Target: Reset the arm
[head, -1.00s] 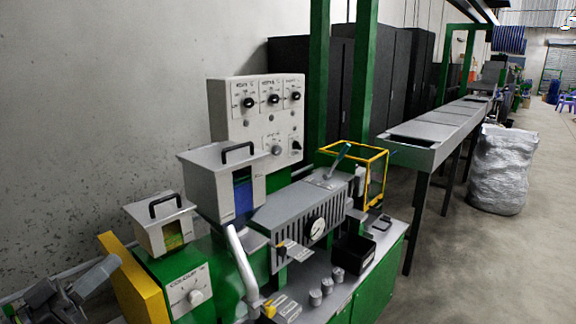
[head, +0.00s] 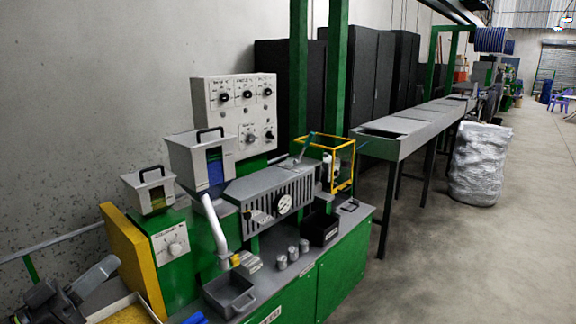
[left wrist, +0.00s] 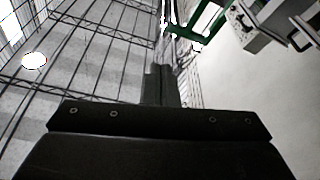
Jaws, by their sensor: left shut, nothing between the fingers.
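My left gripper (head: 100,275) shows at the lower left edge of the head view, left of the yellow panel (head: 130,252) of the green machine. In the left wrist view its two dark fingers (left wrist: 160,85) are together with nothing between them. It is apart from the machine. My right gripper is in neither view.
The green machine bench carries a control panel (head: 235,110), two hoppers (head: 150,190), a grey barrel unit (head: 270,185) and a grey tray (head: 230,293). A long grey trough (head: 400,145) runs back to the right. A silver wrapped bundle (head: 480,165) stands beside it.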

